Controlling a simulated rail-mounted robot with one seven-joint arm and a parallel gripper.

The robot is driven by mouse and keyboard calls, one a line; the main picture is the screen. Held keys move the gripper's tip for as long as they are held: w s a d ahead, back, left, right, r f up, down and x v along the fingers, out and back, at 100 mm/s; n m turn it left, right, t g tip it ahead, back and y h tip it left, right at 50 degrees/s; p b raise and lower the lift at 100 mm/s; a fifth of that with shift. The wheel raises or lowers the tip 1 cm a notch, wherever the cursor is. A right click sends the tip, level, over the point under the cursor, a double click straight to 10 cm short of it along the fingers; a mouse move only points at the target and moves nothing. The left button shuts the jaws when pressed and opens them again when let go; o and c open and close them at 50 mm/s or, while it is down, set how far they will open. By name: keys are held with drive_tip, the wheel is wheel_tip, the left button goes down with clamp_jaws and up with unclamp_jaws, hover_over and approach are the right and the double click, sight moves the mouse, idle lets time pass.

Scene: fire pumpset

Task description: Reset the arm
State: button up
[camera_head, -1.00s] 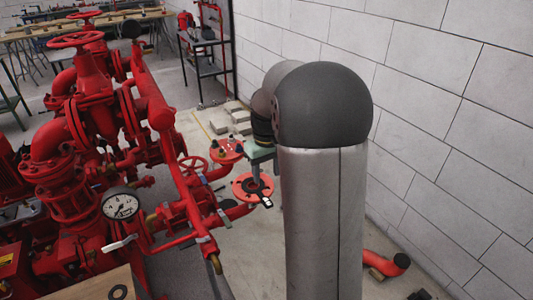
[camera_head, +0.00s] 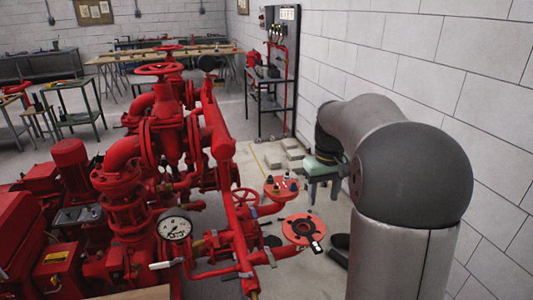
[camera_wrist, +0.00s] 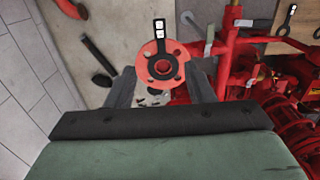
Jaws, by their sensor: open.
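My arm rises at the right of the head view and bends back toward the wall. My gripper (camera_head: 318,198) hangs from its end, beyond the red flange of the pumpset. In the wrist view my gripper (camera_wrist: 160,74) is open, with two dark fingers well apart and nothing held. A round red flange (camera_wrist: 160,64) with a dark centre and a black-and-white tag shows between and beyond the fingers. The same flange (camera_head: 299,221) is in the head view, apart from the gripper.
The red pumpset (camera_head: 165,150) with pipes, valves and a pressure gauge (camera_head: 175,228) fills the left and middle. A block wall (camera_head: 405,65) runs close along the arm's right. Blocks (camera_head: 293,157) lie on the floor behind the gripper. A black shelf rack (camera_head: 270,85) stands farther back.

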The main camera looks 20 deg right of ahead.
drive_tip(key=s+a+f, duration=0.4)
drive_tip(key=s+a, duration=0.4)
drive_tip(key=s, duration=0.3)
drive_tip(key=s+a+f, duration=0.4)
drive_tip(key=s+a, duration=0.5)
drive_tip(key=s, duration=0.3)
drive_tip(key=shift+t, duration=0.3)
